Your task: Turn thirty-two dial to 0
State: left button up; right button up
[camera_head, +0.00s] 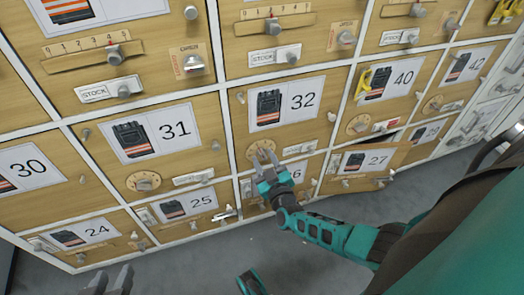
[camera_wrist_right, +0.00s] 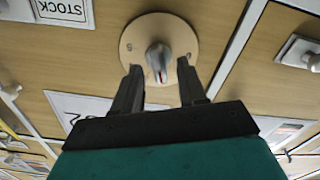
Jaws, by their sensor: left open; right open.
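The door marked 32 (camera_head: 289,103) has a round wooden dial (camera_head: 262,150) low on its front. In the right wrist view the dial (camera_wrist_right: 178,26) shows a grey knob (camera_wrist_right: 158,58) with a red mark at its lower end, and small marks on the plate that I cannot read. My right gripper (camera_head: 264,168) is just in front of this dial. In the wrist view its open fingers (camera_wrist_right: 159,72) stand left and right of the knob, with gaps on both sides. The left gripper (camera_head: 109,280) is open, low at the left, away from the doors.
Door 31 (camera_head: 182,147) and door 40 (camera_head: 375,108) flank door 32, each with its own dial. Door 27 (camera_head: 386,160) below right stands slightly ajar. STOCK sliders (camera_head: 297,149) jut out beside the dials. Grey floor (camera_head: 190,268) is clear in front.

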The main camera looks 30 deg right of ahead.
jog(key=shift+w+d, duration=0.1)
jog(key=shift+w, duration=0.35)
grip_shut()
